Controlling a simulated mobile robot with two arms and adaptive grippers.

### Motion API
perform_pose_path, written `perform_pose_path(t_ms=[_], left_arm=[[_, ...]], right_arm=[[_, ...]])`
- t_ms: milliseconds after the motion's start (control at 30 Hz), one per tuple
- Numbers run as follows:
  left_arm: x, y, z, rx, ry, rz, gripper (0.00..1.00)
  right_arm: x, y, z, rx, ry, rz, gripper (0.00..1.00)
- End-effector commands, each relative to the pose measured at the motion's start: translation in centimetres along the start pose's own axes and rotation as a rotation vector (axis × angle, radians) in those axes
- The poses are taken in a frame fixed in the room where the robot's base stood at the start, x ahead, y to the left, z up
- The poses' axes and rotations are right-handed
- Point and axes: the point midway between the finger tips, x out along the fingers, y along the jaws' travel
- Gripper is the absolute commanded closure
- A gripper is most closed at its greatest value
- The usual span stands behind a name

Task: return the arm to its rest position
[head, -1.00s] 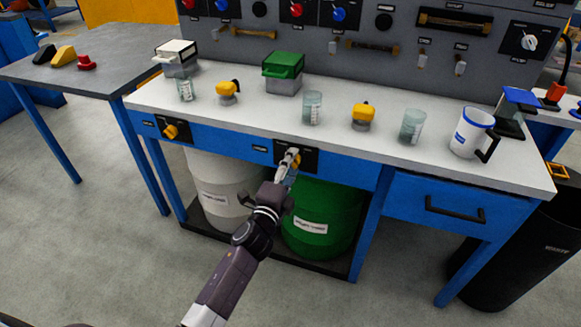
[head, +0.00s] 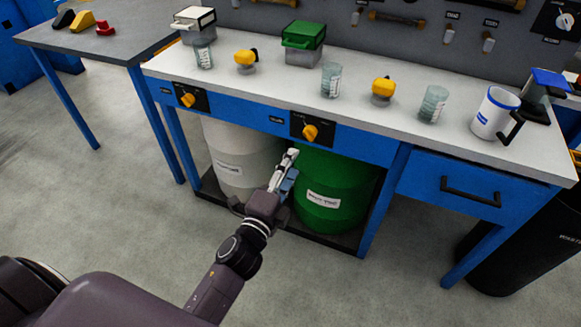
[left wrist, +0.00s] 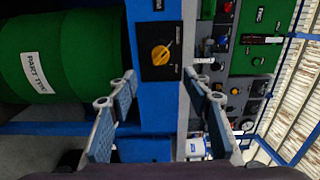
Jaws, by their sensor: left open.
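My left gripper (head: 284,172) is in front of the workbench, below the right yellow knob (head: 310,132) on the blue front rail. It is apart from the knob. In the left wrist view the gripper (left wrist: 162,92) is open, with nothing between its fingers. The yellow knob also shows there (left wrist: 160,55), beyond the fingers on its black plate. A second yellow knob (head: 188,99) sits on the rail at the left. My right gripper is not in view.
A green barrel (head: 335,195) and a white barrel (head: 235,165) stand under the bench. The white benchtop (head: 350,110) holds cups, boxes and a mug (head: 495,115). A drawer (head: 455,185) is at the right. The floor in front is clear.

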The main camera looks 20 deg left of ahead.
Motion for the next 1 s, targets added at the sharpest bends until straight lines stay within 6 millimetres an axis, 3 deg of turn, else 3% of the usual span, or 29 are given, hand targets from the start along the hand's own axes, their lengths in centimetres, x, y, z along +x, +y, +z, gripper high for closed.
perform_pose_path(t_ms=[500,667,867,1000], left_arm=[[-0.1,0.0,0.0,-0.003,-0.002,0.001,0.55],[-0.9,0.7,1.5,-0.095,-0.063,0.049,0.55],[-4.8,4.1,5.2,-0.432,-0.269,0.234,0.55],[-9.2,7.4,6.0,-0.685,-0.425,0.399,0.55]], right_arm=[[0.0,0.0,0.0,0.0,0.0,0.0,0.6],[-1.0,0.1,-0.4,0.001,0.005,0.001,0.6],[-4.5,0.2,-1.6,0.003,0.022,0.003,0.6],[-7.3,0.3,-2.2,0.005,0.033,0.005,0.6]])
